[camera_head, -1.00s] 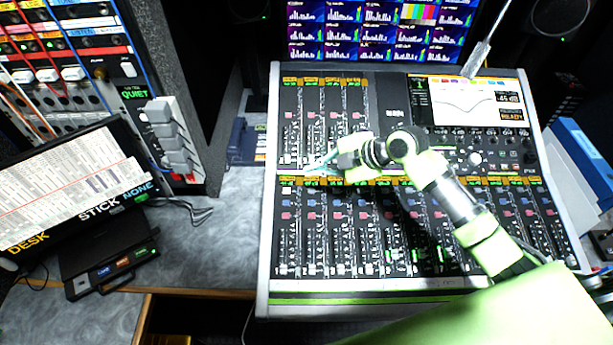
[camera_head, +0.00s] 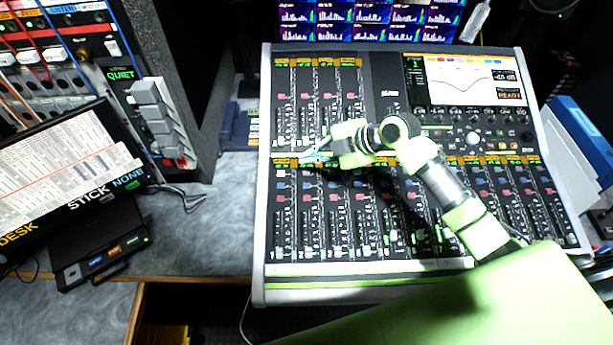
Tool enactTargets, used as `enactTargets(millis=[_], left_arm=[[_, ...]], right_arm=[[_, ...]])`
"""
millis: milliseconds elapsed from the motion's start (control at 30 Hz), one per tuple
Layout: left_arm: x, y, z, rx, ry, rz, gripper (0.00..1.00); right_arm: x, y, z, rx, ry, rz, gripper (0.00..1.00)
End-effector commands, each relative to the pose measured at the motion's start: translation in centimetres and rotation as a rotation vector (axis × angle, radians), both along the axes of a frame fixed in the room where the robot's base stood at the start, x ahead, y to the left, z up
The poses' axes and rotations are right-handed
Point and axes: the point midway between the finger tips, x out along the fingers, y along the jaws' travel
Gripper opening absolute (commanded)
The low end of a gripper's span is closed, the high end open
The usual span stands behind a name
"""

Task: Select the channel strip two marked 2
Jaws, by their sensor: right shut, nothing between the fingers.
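The mixing console (camera_head: 262,200) stands in the middle of the view, with an upper bank of strips at the left and a full-width lower bank. Channel strip two (camera_head: 309,215) is the second strip from the left in the lower bank; its small markings are hard to read. My right gripper (camera_head: 306,157) reaches in from the right. It is shut and empty, with its fingertips at the orange-and-green label row atop the second strip. I cannot tell whether they touch the panel. The gripper hides part of that row. My left gripper is not in view.
The console's screen (camera_head: 475,80) is at the upper right. A row of monitors (camera_head: 370,22) stands behind. A tilted script display (camera_head: 65,165) and a small button box (camera_head: 100,245) are at the left. The grey desk (camera_head: 205,235) between them and the console is mostly clear.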

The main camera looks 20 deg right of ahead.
Motion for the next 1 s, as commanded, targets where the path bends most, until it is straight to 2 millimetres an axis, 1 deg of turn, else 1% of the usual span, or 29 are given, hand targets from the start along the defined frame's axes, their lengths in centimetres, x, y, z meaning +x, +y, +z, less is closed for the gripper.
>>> enactTargets(millis=[33, 100, 200, 300, 400, 1000], left_arm=[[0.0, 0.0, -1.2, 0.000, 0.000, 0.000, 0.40], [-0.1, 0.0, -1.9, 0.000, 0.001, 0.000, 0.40], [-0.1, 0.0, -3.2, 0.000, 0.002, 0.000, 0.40], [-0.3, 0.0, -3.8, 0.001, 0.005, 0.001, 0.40], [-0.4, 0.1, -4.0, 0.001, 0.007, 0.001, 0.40], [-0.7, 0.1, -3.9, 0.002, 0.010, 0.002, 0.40]], right_arm=[[0.1, 0.0, -1.4, 0.001, 0.002, -0.002, 0.00], [0.2, -0.1, -2.4, 0.003, 0.001, -0.002, 0.00], [0.4, -0.2, -3.6, -0.001, 0.000, -0.001, 0.00], [0.5, -0.2, -4.3, 0.000, 0.001, 0.000, 0.00], [0.6, -0.2, -4.6, 0.000, 0.001, 0.001, 0.00], [0.6, -0.2, -4.4, 0.001, 0.000, 0.001, 0.00]])
